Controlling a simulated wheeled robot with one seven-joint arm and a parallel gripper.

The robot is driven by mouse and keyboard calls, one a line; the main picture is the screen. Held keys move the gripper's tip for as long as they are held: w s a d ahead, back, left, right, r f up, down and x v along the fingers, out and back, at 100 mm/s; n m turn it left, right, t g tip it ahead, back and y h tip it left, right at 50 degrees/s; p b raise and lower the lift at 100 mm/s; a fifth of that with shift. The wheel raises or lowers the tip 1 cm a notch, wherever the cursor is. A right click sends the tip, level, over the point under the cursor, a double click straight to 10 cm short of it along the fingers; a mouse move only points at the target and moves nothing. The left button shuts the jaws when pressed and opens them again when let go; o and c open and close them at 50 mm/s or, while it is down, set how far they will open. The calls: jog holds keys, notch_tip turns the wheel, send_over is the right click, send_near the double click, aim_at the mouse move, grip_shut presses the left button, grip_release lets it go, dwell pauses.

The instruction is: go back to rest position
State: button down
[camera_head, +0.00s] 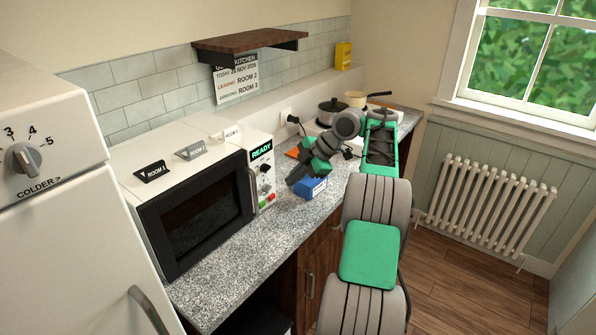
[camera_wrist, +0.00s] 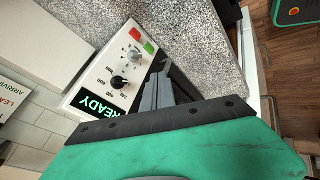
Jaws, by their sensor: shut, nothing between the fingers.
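My gripper (camera_head: 292,181) hangs over the counter at the end of my arm, just right of the microwave's control panel. Its fingers are together and hold nothing. In the wrist view my gripper (camera_wrist: 158,88) shows its grey fingers close together, near the edge of the control panel (camera_wrist: 118,72). I cannot tell whether they touch it. My arm reaches up from the bottom of the head view and bends over the counter toward the microwave.
The microwave (camera_head: 200,215) has its door shut, its display reads READY, and room cards stand on top. A blue box (camera_head: 311,188) lies near my gripper on the counter (camera_head: 235,262). A pot (camera_head: 333,112) and pan (camera_head: 356,99) stand behind. Floor beside the radiator (camera_head: 490,200) is clear.

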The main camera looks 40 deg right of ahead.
jog(key=s+d+f+m+g, duration=0.1)
jog(key=d+f+m, duration=0.2)
jog(key=f+m, duration=0.35)
jog(key=s+d+f+m, duration=0.2)
jog(key=f+m, duration=0.3)
jog(key=m, duration=0.3)
jog(key=s+a+f+m+g+h, duration=0.1)
jog(key=s+a+f+m+g, duration=0.15)
jog(key=s+m, duration=0.2)
jog(key=s+a+f+m+g+h, duration=0.1)
jog(key=s+a+f+m, duration=0.15)
jog(key=s, duration=0.35)
jog(key=s+a+r+g+h, duration=0.1)
jog(key=s+a+r, duration=0.2)
jog(key=s+a, duration=0.45)
jog(key=s+a+r+g+h, duration=0.1)
jog(key=s+a+r, duration=0.3)
jog(key=a, duration=0.6)
jog(key=w+a+r+n+t+b, duration=0.1)
jog(key=a+r+n+t, duration=0.4)
jog(key=a, duration=0.8)
notch_tip(320, 180, up, 4)
jog(key=shift+w+f, duration=0.1)
jog(key=shift+w, duration=0.4)
